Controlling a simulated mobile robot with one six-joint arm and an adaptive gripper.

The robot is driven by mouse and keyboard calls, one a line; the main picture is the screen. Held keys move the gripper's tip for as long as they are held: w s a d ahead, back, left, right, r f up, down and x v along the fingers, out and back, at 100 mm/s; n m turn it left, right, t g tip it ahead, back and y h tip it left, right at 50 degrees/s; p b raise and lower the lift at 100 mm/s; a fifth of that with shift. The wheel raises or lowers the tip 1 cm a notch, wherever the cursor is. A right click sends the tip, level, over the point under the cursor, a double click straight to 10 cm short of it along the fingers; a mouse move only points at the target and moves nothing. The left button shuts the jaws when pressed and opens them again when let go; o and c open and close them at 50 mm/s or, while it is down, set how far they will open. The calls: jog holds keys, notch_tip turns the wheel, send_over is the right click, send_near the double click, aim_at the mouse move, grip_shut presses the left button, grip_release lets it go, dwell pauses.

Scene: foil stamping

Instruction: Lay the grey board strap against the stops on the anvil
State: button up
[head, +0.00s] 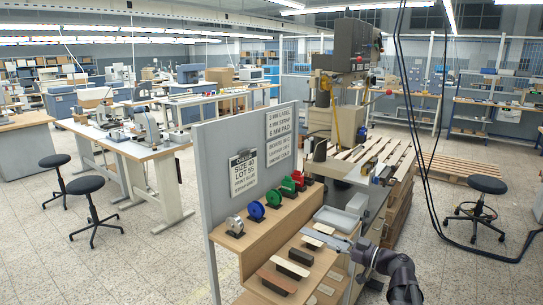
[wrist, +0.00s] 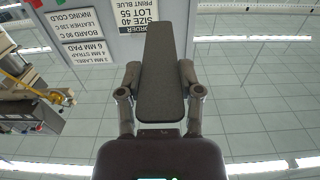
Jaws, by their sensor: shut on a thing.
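The grey board strap (wrist: 159,60) is a long flat dark-grey piece, held between the two fingers of my gripper (wrist: 158,80) in the wrist view. Its far end points away from the gripper. In the head view the strap (head: 325,240) shows as a pale grey strip extending left from my gripper (head: 362,252), above the lower wooden shelf. My gripper is shut on the strap. The stamping press (head: 345,90) stands behind, beyond the shelves. I cannot clearly make out its anvil or the stops at this size.
Foil rolls, including a blue one (head: 256,211) and a green one (head: 273,198), stand on the upper shelf (head: 262,232). A grey tray (head: 337,219) sits nearby. A grey panel (head: 218,170) with signs stands left.

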jog(key=shift+r+p, duration=0.45)
jog(key=shift+r, duration=0.25)
jog(key=shift+s, duration=0.1)
